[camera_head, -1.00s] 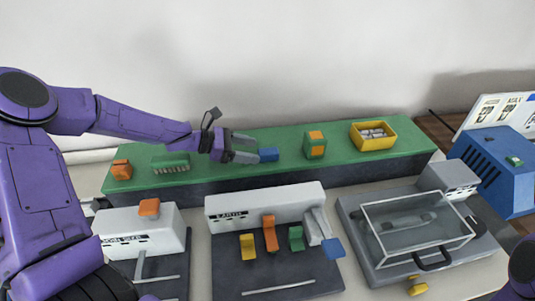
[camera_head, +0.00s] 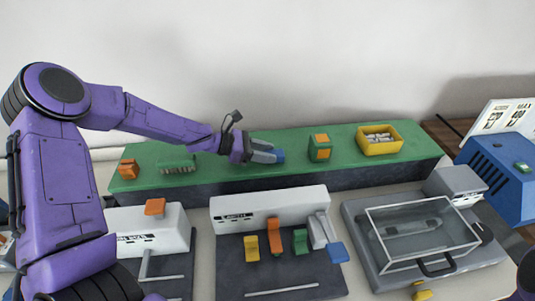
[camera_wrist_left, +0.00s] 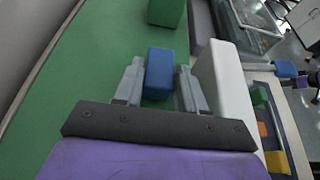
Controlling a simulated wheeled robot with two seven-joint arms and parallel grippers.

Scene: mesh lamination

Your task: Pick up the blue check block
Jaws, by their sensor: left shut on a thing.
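The blue check block (camera_head: 280,156) is at the green shelf, with only its end showing past my left gripper's fingers in the head view. My left gripper (camera_head: 268,154) reaches in from the left, low over the shelf, and is shut on the block. In the left wrist view the block (camera_wrist_left: 159,72) sits between the two grey fingers of my left gripper (camera_wrist_left: 160,84). I cannot tell whether the block is clear of the shelf surface. My right gripper is not in view.
The green shelf (camera_head: 220,176) also carries an orange block (camera_head: 128,169), a green-and-orange block (camera_head: 320,148) and a yellow bin (camera_head: 378,138). White machines with coloured levers stand in front. A clear-lidded grey unit (camera_head: 422,235) and a blue box (camera_head: 502,175) are at right.

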